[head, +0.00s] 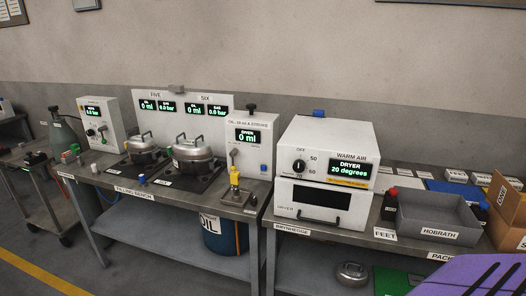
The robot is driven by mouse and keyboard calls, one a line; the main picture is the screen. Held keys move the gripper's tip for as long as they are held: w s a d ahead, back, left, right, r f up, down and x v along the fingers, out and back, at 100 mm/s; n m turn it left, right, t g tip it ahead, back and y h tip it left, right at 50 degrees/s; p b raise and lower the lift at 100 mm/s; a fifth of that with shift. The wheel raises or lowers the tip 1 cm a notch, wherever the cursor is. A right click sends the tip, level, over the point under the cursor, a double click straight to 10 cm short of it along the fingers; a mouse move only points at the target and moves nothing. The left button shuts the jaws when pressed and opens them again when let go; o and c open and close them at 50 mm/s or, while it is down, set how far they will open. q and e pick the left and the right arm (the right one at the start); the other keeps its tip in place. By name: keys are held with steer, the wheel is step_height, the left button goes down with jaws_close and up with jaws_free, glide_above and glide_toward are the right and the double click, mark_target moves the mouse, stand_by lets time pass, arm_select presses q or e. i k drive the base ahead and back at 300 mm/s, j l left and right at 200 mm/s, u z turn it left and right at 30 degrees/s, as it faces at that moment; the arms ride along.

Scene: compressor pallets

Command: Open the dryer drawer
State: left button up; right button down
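The dryer (327,150) is a white box on the bench right of centre, with a dial, a WARM AIR label and a green display reading "DRYER 20 degrees". Below it is the dryer drawer (290,196), a white front with a dark window panel and a dark bar handle (320,219) along its lower part. The drawer front looks flush and closed. Neither of my grippers shows in the head view, so nothing is seen touching the handle.
A grey tray labelled HOBRATH (437,220) and a dark bottle with a red cap (390,204) stand right of the dryer. A yellow-topped fitting (235,180) is to its left. Metal pots (194,155) sit further left. A cardboard box (508,210) is at the right edge.

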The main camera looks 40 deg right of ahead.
mark_target(346, 207)
steer(key=z, duration=1.75)
